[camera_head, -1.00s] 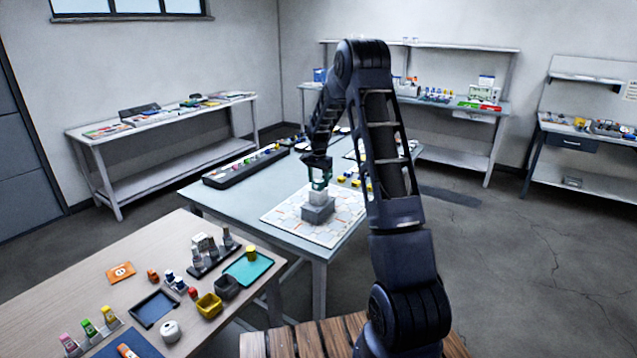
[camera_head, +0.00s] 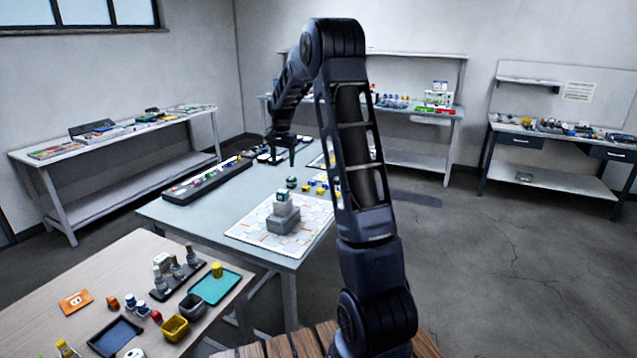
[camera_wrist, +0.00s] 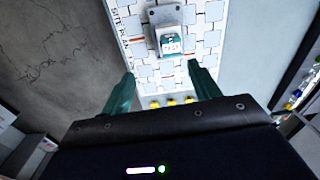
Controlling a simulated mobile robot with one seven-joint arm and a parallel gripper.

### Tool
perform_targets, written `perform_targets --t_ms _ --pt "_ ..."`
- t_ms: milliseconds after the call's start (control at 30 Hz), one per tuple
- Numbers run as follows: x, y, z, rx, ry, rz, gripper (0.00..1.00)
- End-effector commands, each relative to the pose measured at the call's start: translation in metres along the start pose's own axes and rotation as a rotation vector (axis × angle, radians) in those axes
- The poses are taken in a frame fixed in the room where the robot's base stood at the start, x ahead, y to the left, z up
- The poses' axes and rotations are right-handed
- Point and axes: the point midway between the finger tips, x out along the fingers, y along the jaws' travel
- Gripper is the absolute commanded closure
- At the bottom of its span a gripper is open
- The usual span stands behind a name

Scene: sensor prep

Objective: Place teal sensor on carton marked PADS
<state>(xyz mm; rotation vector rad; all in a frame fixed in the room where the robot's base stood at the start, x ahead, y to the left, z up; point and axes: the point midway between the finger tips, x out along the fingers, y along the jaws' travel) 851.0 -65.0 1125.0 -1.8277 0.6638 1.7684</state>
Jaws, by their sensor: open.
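A grey block (camera_head: 290,223) stands on a white patterned mat. A pale carton (camera_head: 282,209) rests on it, with a small teal-topped piece, apparently the teal sensor (camera_head: 282,197), upright on top. In the wrist view the stack shows near the top edge, with the grey block (camera_wrist: 161,15) under a teal and white piece (camera_wrist: 172,44); its lettering is too small to read surely as PADS. My gripper (camera_head: 281,157) is raised behind and above the stack, apart from it. In the wrist view my gripper (camera_wrist: 160,70) has its fingers wide apart with nothing between them.
The mat (camera_head: 250,231) lies on a grey table. A long black rack (camera_head: 180,192) lines the left edge. A wooden table (camera_head: 90,275) at front left holds trays and bottles.

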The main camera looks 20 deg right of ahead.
Motion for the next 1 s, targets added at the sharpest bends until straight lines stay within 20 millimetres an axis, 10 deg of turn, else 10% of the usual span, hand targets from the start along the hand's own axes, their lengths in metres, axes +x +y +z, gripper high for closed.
perform_targets --t_ms 500,1000 --pt "-0.109 0.101 0.105 -0.227 0.097 -0.072 0.38" --pt "-0.148 0.205 0.217 -0.447 0.205 -0.114 0.38"
